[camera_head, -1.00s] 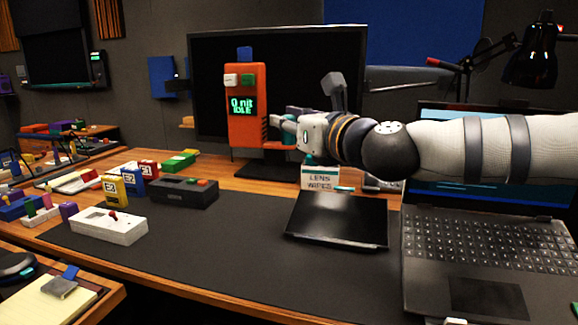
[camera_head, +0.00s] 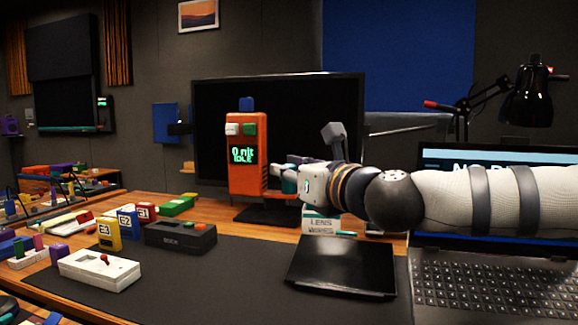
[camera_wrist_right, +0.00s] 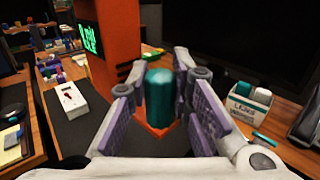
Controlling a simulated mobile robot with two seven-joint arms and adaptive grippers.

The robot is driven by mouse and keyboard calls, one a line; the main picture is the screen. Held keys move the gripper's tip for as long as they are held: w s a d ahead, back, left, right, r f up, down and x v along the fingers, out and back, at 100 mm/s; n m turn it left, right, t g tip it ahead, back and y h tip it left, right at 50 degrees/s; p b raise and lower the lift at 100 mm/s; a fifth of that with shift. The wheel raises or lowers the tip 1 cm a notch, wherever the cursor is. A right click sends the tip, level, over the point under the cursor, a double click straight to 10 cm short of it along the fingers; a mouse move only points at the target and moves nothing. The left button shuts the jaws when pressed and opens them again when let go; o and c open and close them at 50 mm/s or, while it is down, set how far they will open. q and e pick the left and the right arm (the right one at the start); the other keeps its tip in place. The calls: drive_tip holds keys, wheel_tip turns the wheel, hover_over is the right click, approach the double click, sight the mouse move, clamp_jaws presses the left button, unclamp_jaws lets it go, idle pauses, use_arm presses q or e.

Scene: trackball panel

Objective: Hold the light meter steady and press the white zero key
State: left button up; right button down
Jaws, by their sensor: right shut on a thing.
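The light meter (camera_head: 247,178) is an upright orange box in front of the dark monitor, with a green display reading "0 nit IDLE". Its white key (camera_head: 232,129) and a green key (camera_head: 249,129) sit side by side above the display, and a blue piece (camera_head: 246,104) is on top. My right gripper (camera_head: 279,178) is at the meter's right side. In the right wrist view its purple-padded fingers are shut on a teal cylindrical grip (camera_wrist_right: 160,97), with an orange part below it and the orange body (camera_wrist_right: 108,45) beside it. My left gripper is not in view.
A black tablet (camera_head: 342,266) lies on the dark mat, with a lens wipes box (camera_head: 320,223) behind it and a laptop (camera_head: 490,285) at right. A white box with a red knob (camera_head: 100,270), a dark box (camera_head: 181,237) and coloured blocks stand at left. The mat's middle is clear.

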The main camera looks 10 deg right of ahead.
use_arm(q)
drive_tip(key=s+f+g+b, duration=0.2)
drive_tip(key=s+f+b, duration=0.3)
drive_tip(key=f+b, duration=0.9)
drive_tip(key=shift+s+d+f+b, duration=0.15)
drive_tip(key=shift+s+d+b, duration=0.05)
drive_tip(key=shift+b, duration=1.2)
use_arm(e)
drive_tip(key=shift+f, duration=11.45)
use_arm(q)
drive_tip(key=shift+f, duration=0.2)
use_arm(e)
drive_tip(key=shift+f, duration=0.35)
drive_tip(key=c, duration=1.4)
unclamp_jaws()
drive_tip(key=shift+o, duration=0.2)
